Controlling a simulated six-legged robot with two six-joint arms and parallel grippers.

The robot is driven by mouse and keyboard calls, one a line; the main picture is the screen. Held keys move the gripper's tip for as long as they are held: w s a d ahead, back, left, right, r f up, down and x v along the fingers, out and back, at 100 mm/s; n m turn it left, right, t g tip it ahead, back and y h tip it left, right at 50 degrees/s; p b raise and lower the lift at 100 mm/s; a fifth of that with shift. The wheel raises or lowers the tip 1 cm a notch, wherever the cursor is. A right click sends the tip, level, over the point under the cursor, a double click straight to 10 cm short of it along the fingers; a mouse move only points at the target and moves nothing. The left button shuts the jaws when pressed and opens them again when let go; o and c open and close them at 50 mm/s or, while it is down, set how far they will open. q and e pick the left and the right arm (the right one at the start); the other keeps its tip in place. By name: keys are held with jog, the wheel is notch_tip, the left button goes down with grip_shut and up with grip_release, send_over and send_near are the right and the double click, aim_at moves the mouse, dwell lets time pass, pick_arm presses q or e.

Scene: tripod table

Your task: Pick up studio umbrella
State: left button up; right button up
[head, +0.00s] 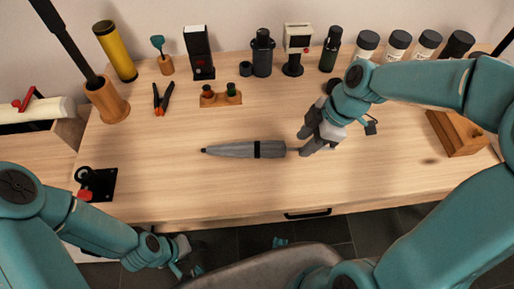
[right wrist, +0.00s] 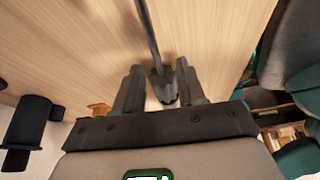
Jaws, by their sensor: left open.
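The studio umbrella (head: 245,149) is a folded grey canopy with a black band. It lies on its side on the wooden table, tip to the left. My right gripper (head: 306,142) is low over the table at its right end. In the right wrist view the dark shaft (right wrist: 147,30) and grey end (right wrist: 164,88) run between the fingers of my right gripper (right wrist: 160,88), which stand apart on both sides. Whether a finger touches is hard to tell. My left gripper (head: 184,262) is open and empty in front of the table's front edge, low at left.
The table (head: 200,195) is clear around the umbrella. Pliers (head: 162,98) and a small wooden holder (head: 221,96) lie behind it. Bottles and devices line the back. A black plate (head: 98,185) is at front left, and a wooden box (head: 455,133) is at right.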

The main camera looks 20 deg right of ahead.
aim_at(299, 148)
jog(key=x, duration=0.3)
jog(key=shift+w+d+f, duration=0.1)
jog(key=shift+w+d, duration=0.05)
grip_shut()
